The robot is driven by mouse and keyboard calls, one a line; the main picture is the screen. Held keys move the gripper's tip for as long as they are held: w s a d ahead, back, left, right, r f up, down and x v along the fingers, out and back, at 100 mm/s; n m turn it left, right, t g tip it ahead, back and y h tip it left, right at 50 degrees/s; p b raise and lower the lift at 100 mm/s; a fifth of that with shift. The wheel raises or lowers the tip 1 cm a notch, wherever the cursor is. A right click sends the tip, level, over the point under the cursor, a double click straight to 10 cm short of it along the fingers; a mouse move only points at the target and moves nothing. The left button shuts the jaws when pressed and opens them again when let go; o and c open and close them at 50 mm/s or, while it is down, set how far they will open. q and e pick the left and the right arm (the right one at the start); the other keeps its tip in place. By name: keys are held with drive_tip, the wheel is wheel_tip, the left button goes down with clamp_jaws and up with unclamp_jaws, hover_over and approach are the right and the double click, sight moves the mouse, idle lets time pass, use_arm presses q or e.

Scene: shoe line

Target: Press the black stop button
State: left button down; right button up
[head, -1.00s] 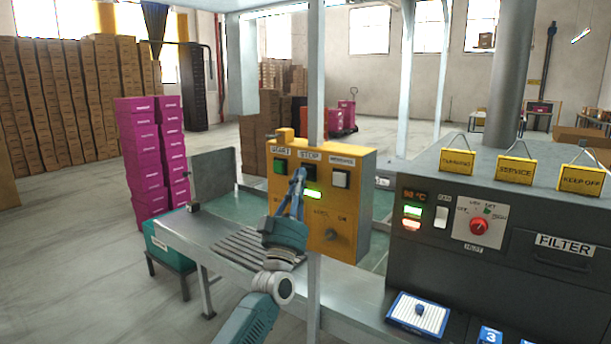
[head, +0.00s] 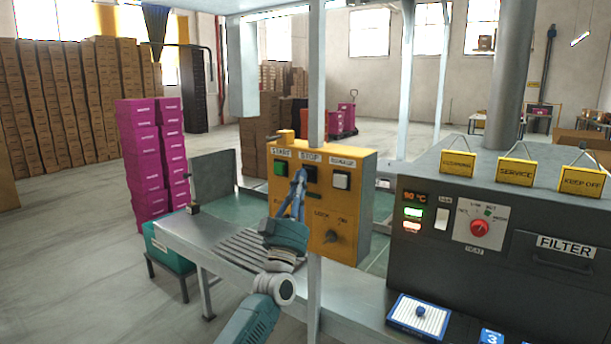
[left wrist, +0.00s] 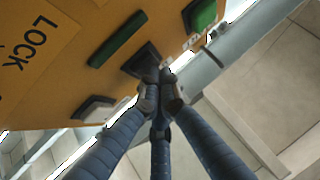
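The black stop button (head: 310,175) sits under the STOP label on the yellow control panel (head: 352,210), between a green button (head: 281,168) and a white button (head: 341,180). My left gripper (head: 299,174) is shut and empty, its blue fingers pointing up at the stop button and partly covering it. In the left wrist view, the fingertips (left wrist: 160,91) are together at the edge of the black button (left wrist: 141,61). They look to be at or very near it; contact cannot be told for sure. The green indicator bar (left wrist: 118,39) looks dark. My right gripper is not in view.
A metal post (head: 316,80) stands right beside my left gripper, in front of the panel. A roller conveyor (head: 215,235) lies below. The dark machine (head: 470,260) with a red knob (head: 479,227) is at right. Open floor is at left.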

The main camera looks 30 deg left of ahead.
use_arm(q)
drive_tip(key=shift+s+p, duration=0.5)
drive_tip(key=shift+s, duration=0.2)
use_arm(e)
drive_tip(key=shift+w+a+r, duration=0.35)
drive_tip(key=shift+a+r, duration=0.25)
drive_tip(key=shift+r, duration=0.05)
use_arm(q)
drive_tip(key=shift+d, duration=0.1)
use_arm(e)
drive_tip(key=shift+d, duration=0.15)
use_arm(q)
drive_tip(key=s+p, duration=0.3)
drive_tip(key=s, duration=0.2)
drive_tip(key=shift+a, duration=0.2)
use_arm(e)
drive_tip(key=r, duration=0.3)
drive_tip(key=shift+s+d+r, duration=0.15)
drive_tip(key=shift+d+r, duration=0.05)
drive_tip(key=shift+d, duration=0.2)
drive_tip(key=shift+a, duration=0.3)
